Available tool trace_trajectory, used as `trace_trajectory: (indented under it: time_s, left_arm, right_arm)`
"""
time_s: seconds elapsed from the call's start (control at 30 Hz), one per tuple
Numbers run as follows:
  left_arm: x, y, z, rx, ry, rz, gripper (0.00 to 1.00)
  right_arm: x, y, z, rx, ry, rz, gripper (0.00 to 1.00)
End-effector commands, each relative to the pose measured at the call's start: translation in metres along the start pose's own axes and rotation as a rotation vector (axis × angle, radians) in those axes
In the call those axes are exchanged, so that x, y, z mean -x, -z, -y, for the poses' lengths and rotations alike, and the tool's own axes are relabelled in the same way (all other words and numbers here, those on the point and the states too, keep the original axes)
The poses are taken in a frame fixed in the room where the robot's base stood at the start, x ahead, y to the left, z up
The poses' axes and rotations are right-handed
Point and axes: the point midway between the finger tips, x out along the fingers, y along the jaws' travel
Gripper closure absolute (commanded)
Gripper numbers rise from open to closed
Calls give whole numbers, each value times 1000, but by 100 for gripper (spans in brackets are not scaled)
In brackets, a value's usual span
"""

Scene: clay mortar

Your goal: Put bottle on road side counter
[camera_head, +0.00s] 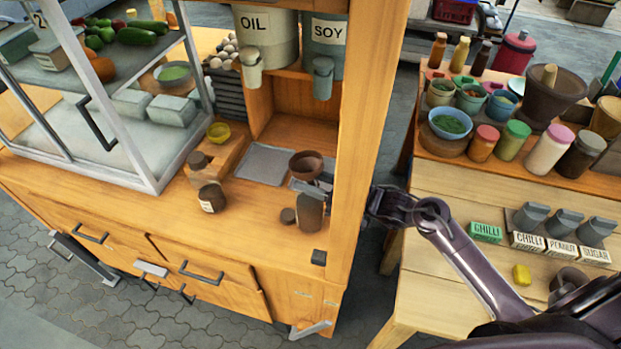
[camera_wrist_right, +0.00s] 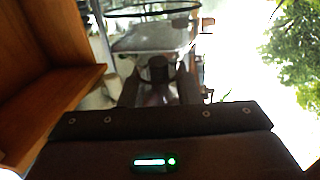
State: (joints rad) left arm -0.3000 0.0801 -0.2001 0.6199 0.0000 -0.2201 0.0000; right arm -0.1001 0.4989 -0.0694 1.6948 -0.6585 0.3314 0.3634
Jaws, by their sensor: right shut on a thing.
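My right gripper (camera_head: 374,200) reaches in from the right, beside the stall's upright wooden post. Its tips are at the post's edge, and what it holds is hidden in the head view. In the right wrist view the gripper (camera_wrist_right: 158,88) is shut on a dark, narrow thing, seemingly the bottle (camera_wrist_right: 157,68), between its two fingers. The wooden stall counter (camera_head: 250,225) lies left of the post, with a dark jar, a brown bowl and a dark canister on it. I cannot tell which edge is the road side. My left gripper is not in view.
The upright post (camera_head: 362,120) stands between my right gripper and the stall counter. A side table (camera_head: 440,290) at the right is crowded with jars, bowls, a mortar and several bottles. A glass case (camera_head: 130,120) fills the counter's left. The counter's front strip is partly clear.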

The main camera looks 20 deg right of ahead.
Motion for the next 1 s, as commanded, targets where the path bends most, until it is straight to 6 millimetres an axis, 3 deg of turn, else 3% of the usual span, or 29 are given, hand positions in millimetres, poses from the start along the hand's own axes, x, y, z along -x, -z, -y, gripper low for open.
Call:
trace_trajectory:
  time_s: [0.33, 0.37, 0.5, 0.83, 1.0]
  left_arm:
    - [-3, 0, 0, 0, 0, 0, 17]
    - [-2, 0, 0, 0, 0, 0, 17]
    - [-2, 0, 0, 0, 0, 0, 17]
    - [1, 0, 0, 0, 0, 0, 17]
    - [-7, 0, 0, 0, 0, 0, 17]
  right_arm:
    - [0, -2, 0, 2, 0, -4, 100]
    - [0, -2, 0, 1, 0, -2, 67]
    - [0, -2, 0, 1, 0, -1, 49]
    - [0, 2, 0, 0, 0, -1, 49]
    - [22, -3, 0, -1, -1, 2, 49]
